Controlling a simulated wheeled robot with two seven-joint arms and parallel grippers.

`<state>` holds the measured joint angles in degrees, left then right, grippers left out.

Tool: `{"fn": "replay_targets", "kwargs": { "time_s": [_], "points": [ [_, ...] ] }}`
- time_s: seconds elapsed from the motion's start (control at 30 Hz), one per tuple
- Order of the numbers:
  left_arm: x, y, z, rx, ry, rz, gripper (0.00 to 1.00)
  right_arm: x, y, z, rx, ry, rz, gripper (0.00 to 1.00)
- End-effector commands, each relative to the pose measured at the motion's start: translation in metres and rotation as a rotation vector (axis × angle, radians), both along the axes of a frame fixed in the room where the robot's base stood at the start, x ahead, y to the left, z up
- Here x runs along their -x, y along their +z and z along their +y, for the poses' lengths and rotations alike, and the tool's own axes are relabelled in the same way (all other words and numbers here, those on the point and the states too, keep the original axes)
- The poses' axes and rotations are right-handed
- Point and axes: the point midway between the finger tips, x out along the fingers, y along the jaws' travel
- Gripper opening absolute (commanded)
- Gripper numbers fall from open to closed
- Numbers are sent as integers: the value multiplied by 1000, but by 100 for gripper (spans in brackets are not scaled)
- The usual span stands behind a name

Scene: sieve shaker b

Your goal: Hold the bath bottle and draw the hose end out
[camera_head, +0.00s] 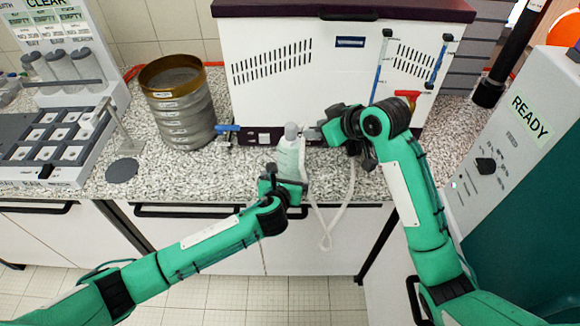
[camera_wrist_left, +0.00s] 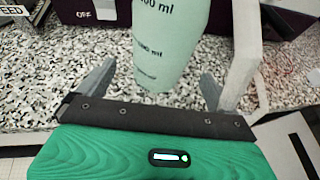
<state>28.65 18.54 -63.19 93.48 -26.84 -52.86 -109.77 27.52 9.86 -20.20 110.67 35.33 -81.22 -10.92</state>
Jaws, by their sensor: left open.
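The bath bottle (camera_head: 287,157) is pale green with a grey cap and stands upright on the speckled counter. It also shows in the left wrist view (camera_wrist_left: 168,45) with ml marks. My left gripper (camera_head: 284,180) is open at the front of the bottle; in the left wrist view its fingers (camera_wrist_left: 155,88) lie on either side of the bottle's lower part. The white hose (camera_head: 338,222) hangs in a loop over the counter's front edge. It passes right of the bottle in the left wrist view (camera_wrist_left: 243,50). My right gripper (camera_head: 314,133) is beside the bottle's top; its jaws are unclear.
A white cabinet (camera_head: 290,95) with vents stands behind the bottle, with a blue-handled tap (camera_head: 227,129) at its lower left. A sieve stack (camera_head: 182,115) stands left. A "READY" unit (camera_head: 520,150) is right.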

Motion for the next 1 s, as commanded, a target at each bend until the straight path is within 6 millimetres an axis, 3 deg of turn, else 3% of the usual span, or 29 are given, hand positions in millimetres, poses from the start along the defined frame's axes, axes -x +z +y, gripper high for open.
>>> {"fn": "replay_targets", "kwargs": {
  "time_s": [0.2,0.4,0.87,1.0],
  "points": [
    [-33,-14,-6,-1,2,1,97,0,0,0,0,0,0,36],
    [-53,-23,-11,0,0,1,97,0,0,0,0,0,0,36],
    [-62,-26,-12,1,0,0,97,0,0,0,0,0,0,36],
    [-62,-26,-12,1,0,1,73,0,0,0,0,0,0,36]
  ]
}}
